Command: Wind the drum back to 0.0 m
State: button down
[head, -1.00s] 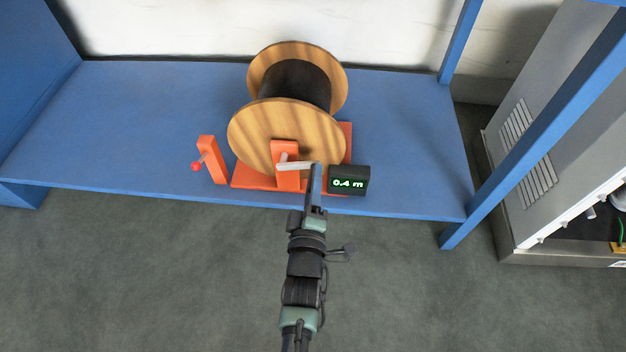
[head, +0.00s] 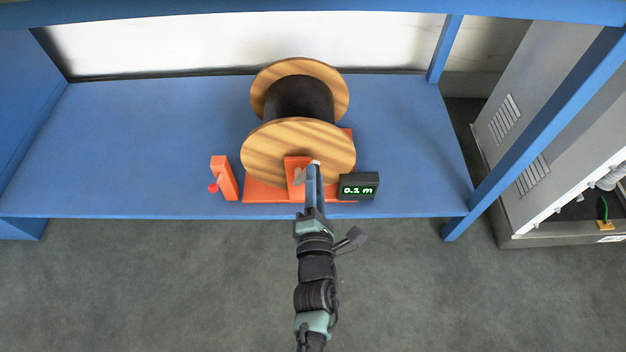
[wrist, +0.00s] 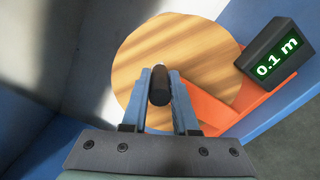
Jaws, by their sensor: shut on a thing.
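The drum is a wooden reel (head: 297,150) wound with black cable (head: 299,99), lying on its axle on an orange stand (head: 264,192) on a blue shelf. The reel also shows in the wrist view (wrist: 200,55). A crank sits at its front face; my gripper (head: 313,168) mostly hides the crank arm in the head view. In the wrist view my gripper (wrist: 160,90) is shut on the dark crank handle (wrist: 159,86), which lies between the two blue fingers. The black display (head: 359,187) beside the stand reads 0.1 m, and it reads the same in the wrist view (wrist: 277,57).
An orange block with a red knob (head: 223,178) stands left of the stand. The blue shelf (head: 130,140) is bare to the left. A blue post (head: 540,130) and a grey cabinet (head: 510,120) are on the right.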

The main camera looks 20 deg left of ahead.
jog(key=shift+s+a+n, duration=0.1)
jog(key=shift+a+n, duration=0.1)
jog(key=shift+n, duration=0.2)
jog(key=shift+r, duration=0.1)
jog(key=c, duration=0.7)
grip_release()
jog(key=p+v, duration=0.3)
jog(key=v, duration=1)
